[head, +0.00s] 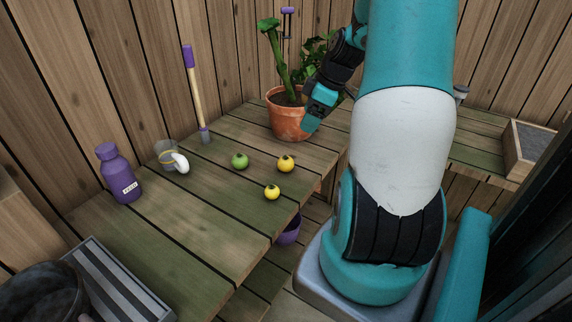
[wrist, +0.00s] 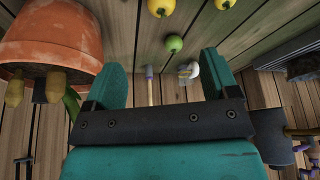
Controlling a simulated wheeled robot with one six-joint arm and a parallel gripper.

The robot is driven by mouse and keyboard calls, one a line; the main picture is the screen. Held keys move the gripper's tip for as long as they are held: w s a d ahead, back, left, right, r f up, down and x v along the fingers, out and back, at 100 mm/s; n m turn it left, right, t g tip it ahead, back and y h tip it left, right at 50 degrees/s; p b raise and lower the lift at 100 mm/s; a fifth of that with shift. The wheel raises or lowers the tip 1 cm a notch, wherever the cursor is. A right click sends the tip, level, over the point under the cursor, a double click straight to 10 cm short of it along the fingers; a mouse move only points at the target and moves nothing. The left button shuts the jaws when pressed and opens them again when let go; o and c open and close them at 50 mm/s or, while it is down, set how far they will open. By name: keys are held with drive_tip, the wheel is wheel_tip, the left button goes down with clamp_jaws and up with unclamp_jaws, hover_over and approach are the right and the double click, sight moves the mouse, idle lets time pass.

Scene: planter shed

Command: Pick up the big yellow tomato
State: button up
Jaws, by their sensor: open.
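The big yellow tomato (head: 285,163) sits on the wooden bench, left of and nearer than the plant pot's foot. It also shows at the top edge of the wrist view (wrist: 160,8), partly cut off. A smaller yellow tomato (head: 272,192) lies nearer the bench's front edge, and a green tomato (head: 239,160) lies to the left. My gripper (head: 311,120) is in front of the terracotta pot in the head view, above and right of the big yellow tomato. In the wrist view my gripper (wrist: 165,75) has its two teal fingers wide apart with nothing held between them.
The terracotta pot (head: 287,115) with a leafy plant stands close by my gripper. A striped crate (head: 118,285) is at front left. Bare bench lies left of the tomatoes.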

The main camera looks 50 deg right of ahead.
sight(287, 158)
drive_tip(key=p+x, duration=0.1)
drive_tip(key=x, duration=1.5)
drive_tip(key=shift+a+f, duration=0.1)
drive_tip(key=shift+a, duration=0.1)
drive_tip(key=c, duration=0.8)
